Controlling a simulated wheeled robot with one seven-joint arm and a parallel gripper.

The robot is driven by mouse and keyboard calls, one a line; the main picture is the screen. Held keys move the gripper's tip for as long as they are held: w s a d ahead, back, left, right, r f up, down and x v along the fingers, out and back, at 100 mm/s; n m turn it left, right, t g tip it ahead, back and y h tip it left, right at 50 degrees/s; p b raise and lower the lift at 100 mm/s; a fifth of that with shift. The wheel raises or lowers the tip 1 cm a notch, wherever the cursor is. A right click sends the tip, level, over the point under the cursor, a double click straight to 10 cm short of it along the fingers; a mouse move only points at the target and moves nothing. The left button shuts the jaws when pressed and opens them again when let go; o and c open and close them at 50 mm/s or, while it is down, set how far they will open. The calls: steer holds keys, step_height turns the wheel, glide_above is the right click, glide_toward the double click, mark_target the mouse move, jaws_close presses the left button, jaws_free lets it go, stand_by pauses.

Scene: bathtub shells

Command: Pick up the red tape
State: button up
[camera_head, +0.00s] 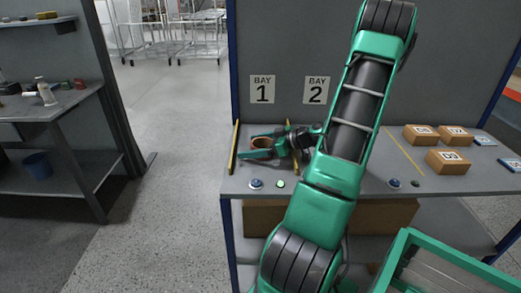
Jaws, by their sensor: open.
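A small reddish-brown ring (262,142), which looks like a roll of tape, is on the grey workbench below the BAY 1 sign. My gripper (250,147) is open beside it, with its green fingers pointing left. The ring shows between the fingers. I cannot tell whether they touch it or how high they are above the bench top. Part of the ring is hidden by the gripper, and my arm covers the middle of the bench.
The workbench (232,185) has yellow lines and round buttons (256,184) along its front edge. Brown boxes (447,161) and blue-grey items (484,141) stand at right. A back panel (270,50) rises behind. A side table (60,103) with small items stands left, across open floor.

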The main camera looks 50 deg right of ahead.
steer(key=c, duration=1.2)
